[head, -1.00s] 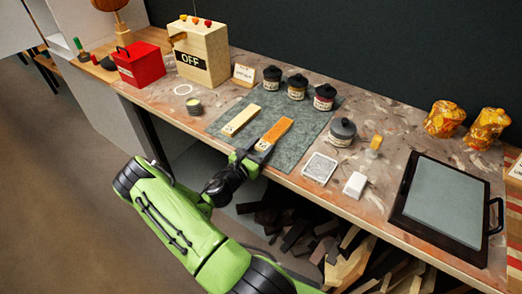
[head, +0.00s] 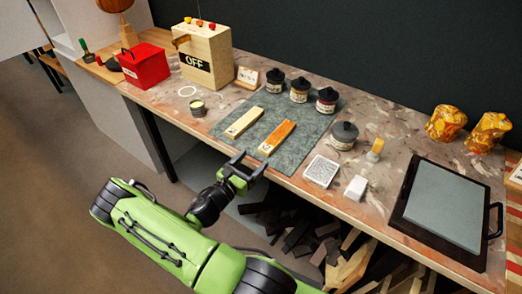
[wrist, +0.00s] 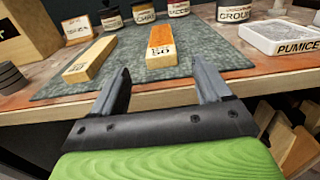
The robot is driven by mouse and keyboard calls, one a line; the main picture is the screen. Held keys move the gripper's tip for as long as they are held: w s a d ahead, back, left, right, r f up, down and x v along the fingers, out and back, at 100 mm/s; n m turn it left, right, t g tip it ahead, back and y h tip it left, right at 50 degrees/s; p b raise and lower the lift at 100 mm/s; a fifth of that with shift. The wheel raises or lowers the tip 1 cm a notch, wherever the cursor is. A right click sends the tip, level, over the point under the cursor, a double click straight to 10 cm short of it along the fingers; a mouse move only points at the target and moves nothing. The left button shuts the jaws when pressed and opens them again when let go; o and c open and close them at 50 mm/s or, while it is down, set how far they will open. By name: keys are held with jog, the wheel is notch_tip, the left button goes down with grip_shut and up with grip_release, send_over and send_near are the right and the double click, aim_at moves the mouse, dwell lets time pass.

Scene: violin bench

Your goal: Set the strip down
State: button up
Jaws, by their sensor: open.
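An orange-stained wooden strip (head: 277,137) lies flat on the grey-green mat (head: 290,158); it also shows in the wrist view (wrist: 161,46), with dark lettering on its near end. A paler wooden strip (head: 243,122) lies to its left on the same mat, and in the wrist view (wrist: 90,59) too. My gripper (head: 249,162) is open and empty, just off the front edge of the bench, in front of the orange strip and apart from it. In the wrist view my fingers (wrist: 165,85) are spread wide with nothing between them.
Several lidded jars (head: 299,90) stand along the mat's back. A grey-lidded jar (head: 343,135), a pumice block (head: 321,171) and a white block (head: 355,188) are to the right. A small round tin (head: 197,107) is left. The bench's front edge is close to my gripper.

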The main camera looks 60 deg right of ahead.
jog(key=w+a+r+m+t+y, duration=0.1)
jog(key=a+r+m+y, duration=0.2)
jog(key=a+m+y, duration=0.55)
jog(key=w+a+r+m+y, duration=0.1)
jog(key=a+r+m+y, duration=0.4)
jog(key=a, duration=0.6)
jog(key=s+a+r+m+t+y, duration=0.1)
jog(key=s+a+r+t+y, duration=0.1)
jog(key=a+r, duration=0.4)
jog(key=s+a+r+m+t+y, duration=0.1)
jog(key=s+a+r+t+y, duration=0.1)
jog(key=s+a+r+t, duration=0.2)
jog(key=a+r+t, duration=0.1)
jog(key=a+r, duration=0.2)
jog(key=a, duration=0.2)
jog(key=shift+m+p, duration=0.3)
jog(key=shift+m, duration=0.05)
jog(key=shift+r, duration=0.1)
